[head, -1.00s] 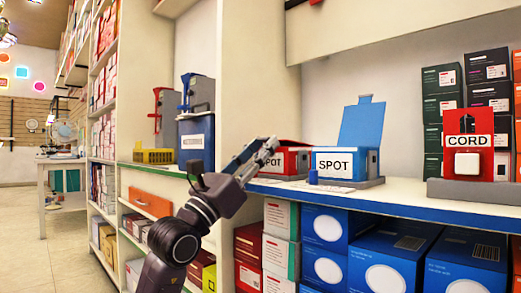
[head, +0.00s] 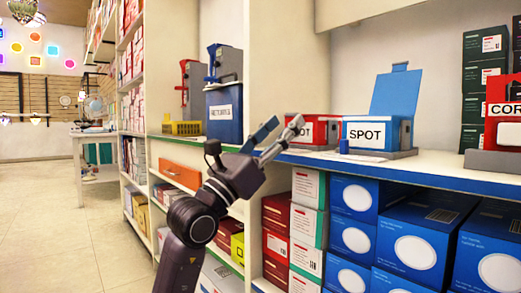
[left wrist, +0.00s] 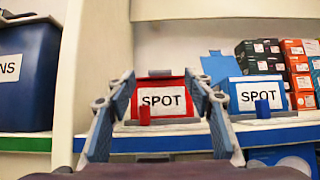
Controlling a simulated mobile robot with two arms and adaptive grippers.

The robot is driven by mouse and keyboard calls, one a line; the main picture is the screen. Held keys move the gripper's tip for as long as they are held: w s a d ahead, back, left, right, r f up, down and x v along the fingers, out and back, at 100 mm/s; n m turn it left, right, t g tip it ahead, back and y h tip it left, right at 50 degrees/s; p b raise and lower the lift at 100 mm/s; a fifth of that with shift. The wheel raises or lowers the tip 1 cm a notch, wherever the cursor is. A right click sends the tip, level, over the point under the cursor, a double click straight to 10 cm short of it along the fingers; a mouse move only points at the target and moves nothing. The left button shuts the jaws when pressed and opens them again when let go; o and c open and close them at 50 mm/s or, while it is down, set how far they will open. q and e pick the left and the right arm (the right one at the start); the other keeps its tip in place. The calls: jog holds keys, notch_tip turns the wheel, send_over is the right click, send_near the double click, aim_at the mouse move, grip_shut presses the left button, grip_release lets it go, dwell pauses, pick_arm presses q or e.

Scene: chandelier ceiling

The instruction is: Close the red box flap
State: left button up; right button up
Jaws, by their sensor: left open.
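The red box (head: 327,130) labelled SPOT stands on the blue-edged shelf, partly hidden behind my left gripper (head: 287,122) in the head view. In the left wrist view the red box (left wrist: 178,99) shows between my open, empty fingers, apart from them and farther off. Its red flap (left wrist: 160,82) is a low panel above the label with a grey strip on its top edge. I cannot tell whether it is fully down. A small red cylinder (left wrist: 145,117) stands in front of the box. My right gripper is not in view.
A blue SPOT box (head: 378,133) with its flap standing up is just right of the red box. A dark blue bin (head: 224,113) is to the left, past an upright divider (head: 266,72). A red CORD holder (head: 503,122) is at far right. Boxes fill the shelf below.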

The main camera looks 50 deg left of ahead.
pick_arm(q)
jog(key=v, duration=0.8)
jog(key=shift+s+f, duration=0.25)
jog(key=shift+s, duration=0.1)
